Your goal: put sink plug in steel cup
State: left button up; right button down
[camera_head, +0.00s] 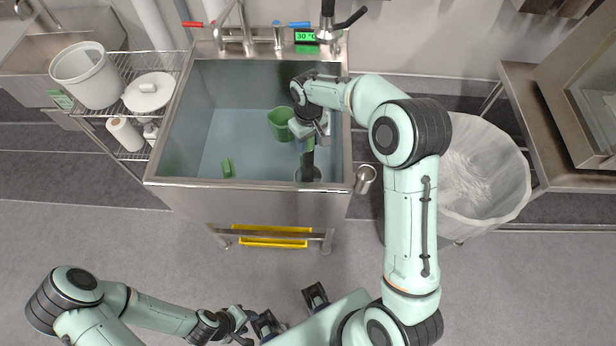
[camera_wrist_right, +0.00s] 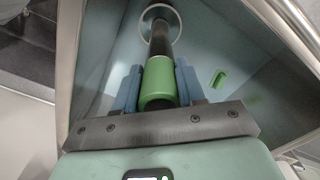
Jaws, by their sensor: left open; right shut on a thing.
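The sink plug appears to be a black tube (camera_head: 307,162) with a green grip section, inside the sink at its right. My right gripper (camera_head: 306,141) is shut on the green grip (camera_wrist_right: 158,82), with a blue-grey finger on each side. The tube's far end (camera_wrist_right: 160,40) shows against the pale drain ring (camera_wrist_right: 160,14); I cannot tell whether it is seated there or above it. The steel cup (camera_head: 366,178) is at the outside of the sink's front right corner, right of the gripper. My left gripper (camera_head: 238,322) is open and empty, well in front of the sink.
The steel sink (camera_head: 160,182) also holds a green cup-like container (camera_head: 280,123) and a small green block (camera_head: 227,167). Taps (camera_head: 248,40) and a display stand at its back edge. A lined bin (camera_head: 490,170) is to the right. A wire shelf with a white bucket (camera_head: 88,75) is left.

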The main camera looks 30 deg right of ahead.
pick_arm(q)
jog(key=w+r+p, duration=0.3)
jog(key=r+p, duration=0.1)
jog(key=r, duration=0.1)
jog(key=shift+w+r, duration=0.15)
jog(key=shift+w, duration=0.05)
pick_arm(e)
jog(key=shift+r, duration=4.1)
